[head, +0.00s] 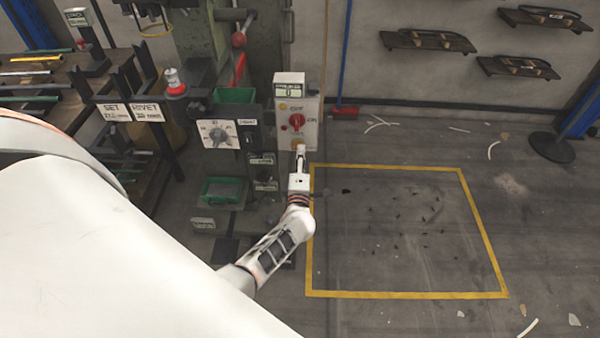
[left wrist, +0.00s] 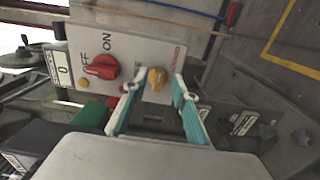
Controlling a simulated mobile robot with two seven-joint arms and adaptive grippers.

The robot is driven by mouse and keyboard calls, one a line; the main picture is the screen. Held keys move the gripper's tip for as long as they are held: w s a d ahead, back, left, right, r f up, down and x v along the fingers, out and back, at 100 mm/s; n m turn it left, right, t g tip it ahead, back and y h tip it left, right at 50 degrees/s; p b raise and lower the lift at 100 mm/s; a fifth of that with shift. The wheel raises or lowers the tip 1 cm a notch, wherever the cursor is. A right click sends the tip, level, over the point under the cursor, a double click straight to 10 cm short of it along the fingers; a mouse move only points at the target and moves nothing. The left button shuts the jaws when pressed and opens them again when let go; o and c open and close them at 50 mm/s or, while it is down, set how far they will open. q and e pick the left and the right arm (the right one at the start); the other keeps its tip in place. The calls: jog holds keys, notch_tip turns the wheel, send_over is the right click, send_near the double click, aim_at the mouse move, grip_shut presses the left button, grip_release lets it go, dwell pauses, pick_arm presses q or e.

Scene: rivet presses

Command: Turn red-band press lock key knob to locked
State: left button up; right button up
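A pale control box (head: 311,128) stands beside the green press (head: 200,45); a red strip shows on that press. The box carries a red ON/OFF knob (head: 297,121) and, below it, a yellow knob (head: 296,143). In the left wrist view, the red knob (left wrist: 101,66) and yellow knob (left wrist: 157,78) show clearly; the yellow knob's lettering is too small to read. My left gripper (head: 300,150) is at the yellow knob. In the left wrist view its teal fingers (left wrist: 155,82) are apart, one on each side of the yellow knob, with visible gaps. My right gripper is out of view.
A yellow-outlined floor area (head: 400,230) lies open to the right, with small debris. A bench with rods stands at far left.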

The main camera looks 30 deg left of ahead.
pick_arm(q)
jog(key=v, duration=0.9)
jog(key=s+d+r+m+h+p, duration=0.2)
jog(key=s+d+m+h+p, duration=0.2)
jog(key=s+d+m+h, duration=0.95)
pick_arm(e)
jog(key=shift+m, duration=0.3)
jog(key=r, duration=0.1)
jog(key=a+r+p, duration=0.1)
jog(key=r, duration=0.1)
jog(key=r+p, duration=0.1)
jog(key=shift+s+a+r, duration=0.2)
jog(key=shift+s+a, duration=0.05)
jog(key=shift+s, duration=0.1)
pick_arm(q)
jog(key=s+d+f+m+g+y, duration=0.1)
jog(key=s+m+g, duration=0.4)
jog(key=s+m, duration=0.6)
jog(key=f+m, duration=0.1)
jog(key=m, duration=0.3)
jog(key=shift+s+d+f+y, duration=0.2)
jog(key=shift+s+d+y, duration=0.15)
jog(key=shift+s, duration=0.05)
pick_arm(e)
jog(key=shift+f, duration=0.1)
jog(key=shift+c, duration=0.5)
